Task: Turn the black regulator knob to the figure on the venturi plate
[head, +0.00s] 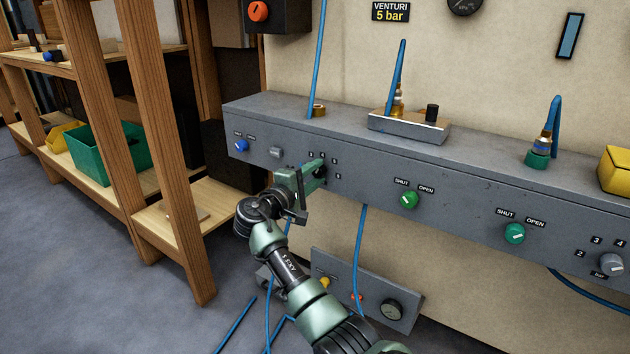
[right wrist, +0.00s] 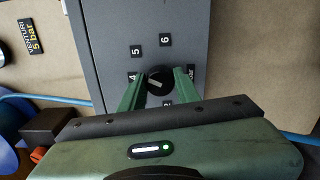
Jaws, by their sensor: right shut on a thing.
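The black regulator knob (right wrist: 160,76) sits on the grey panel between the two green fingers of my right gripper (right wrist: 159,88), which is shut on it. Its pale pointer line lies roughly crosswise in the right wrist view, with one end towards the 4; its exact setting is hard to tell. The figures 5 and 6 show beside the knob, and others are partly hidden. In the head view my right gripper (head: 317,170) reaches the panel front and mostly hides the knob. The venturi plate (head: 391,12) on the wall reads "VENTURI 5 bar". My left gripper is out of view.
The grey panel (head: 470,170) also carries a blue knob (head: 241,146), green SHUT/OPEN knobs (head: 409,200) and a grey numbered knob (head: 611,264) at right. Blue hoses hang below it. A lower box (head: 335,276) with a gauge stands under my arm. Wooden shelving (head: 160,130) is at left.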

